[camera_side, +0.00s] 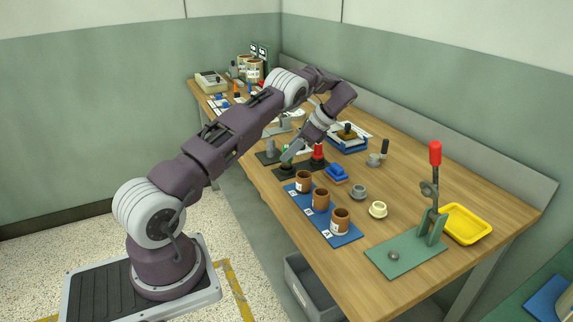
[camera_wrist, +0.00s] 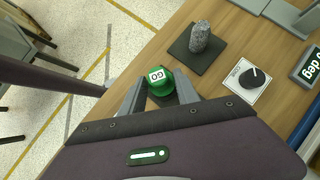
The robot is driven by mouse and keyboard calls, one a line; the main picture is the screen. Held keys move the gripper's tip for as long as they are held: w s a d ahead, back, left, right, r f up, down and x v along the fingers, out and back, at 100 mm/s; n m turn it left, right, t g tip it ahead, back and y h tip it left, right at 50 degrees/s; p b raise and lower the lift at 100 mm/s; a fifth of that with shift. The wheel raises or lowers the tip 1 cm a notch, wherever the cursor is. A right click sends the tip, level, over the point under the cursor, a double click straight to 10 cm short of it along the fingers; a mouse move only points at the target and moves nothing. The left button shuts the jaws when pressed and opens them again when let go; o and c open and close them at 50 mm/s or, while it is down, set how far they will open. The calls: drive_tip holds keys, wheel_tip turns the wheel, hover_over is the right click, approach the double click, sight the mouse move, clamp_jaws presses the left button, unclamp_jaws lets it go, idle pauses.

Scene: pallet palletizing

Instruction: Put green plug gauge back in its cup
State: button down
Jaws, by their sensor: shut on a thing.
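The green plug gauge (camera_wrist: 161,80), with a white "GO" label on its top, is between the two fingers of my gripper (camera_wrist: 158,98) in the wrist view. My gripper is shut on it. A dark base shows just below and beside the gauge; whether the gauge touches it cannot be told. In the side view my gripper (camera_side: 289,155) is low over the dark bases (camera_side: 286,171), left of a red-topped piece (camera_side: 318,151). The gauge is mostly hidden there. The gauge's own cup cannot be made out.
Three brown cups (camera_side: 321,199) stand on a blue board (camera_side: 351,236) nearer the front. A grey rough cylinder (camera_wrist: 200,36) stands on a black plate beside my gripper. A dial (camera_wrist: 254,78) on a white card lies to the right. A green press (camera_side: 405,253) stands at the front right.

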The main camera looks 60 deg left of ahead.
drive_tip(key=shift+f, duration=0.9)
idle(0.5)
drive_tip(key=c, duration=0.8)
unclamp_jaws()
